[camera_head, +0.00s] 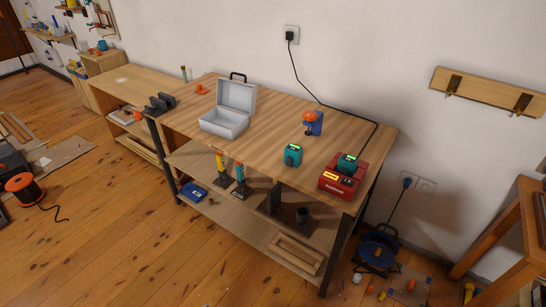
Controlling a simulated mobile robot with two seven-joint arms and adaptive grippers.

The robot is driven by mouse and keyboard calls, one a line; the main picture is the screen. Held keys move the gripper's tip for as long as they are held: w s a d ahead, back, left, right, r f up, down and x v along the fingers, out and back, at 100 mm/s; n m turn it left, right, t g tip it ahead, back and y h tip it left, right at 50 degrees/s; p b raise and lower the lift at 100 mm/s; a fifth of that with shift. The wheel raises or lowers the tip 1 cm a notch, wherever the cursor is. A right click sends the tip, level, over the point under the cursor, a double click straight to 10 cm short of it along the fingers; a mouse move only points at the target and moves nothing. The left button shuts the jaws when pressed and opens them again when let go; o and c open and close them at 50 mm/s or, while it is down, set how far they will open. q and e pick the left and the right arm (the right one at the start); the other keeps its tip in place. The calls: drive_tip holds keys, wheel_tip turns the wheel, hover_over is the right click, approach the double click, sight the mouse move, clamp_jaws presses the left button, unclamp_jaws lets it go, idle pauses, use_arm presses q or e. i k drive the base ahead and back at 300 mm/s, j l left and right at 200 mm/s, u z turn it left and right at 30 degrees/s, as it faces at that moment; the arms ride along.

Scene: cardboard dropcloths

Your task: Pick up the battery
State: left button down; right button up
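A teal block that looks like a battery (293,156) stands upright on the wooden workbench (270,120), near its front edge. It has a bright green mark on top. A similar teal battery (348,163) sits on a red charger (336,186) at the bench's front right corner. It also has a green mark on top. Neither of my grippers is in view.
An open grey case (224,121) stands on the bench's left part. A blue and orange tool (313,124) stands behind the teal block. A black cable (297,75) runs from the wall socket across the bench.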

sight(292, 155)
drive_tip(key=i+j+z, duration=0.15)
drive_tip(key=z, duration=0.7)
drive_tip(key=i+j+z, duration=0.1)
drive_tip(key=j+z, duration=0.2)
drive_tip(key=j, duration=0.15)
drive_tip(key=j+z, duration=0.25)
drive_tip(key=j, duration=0.25)
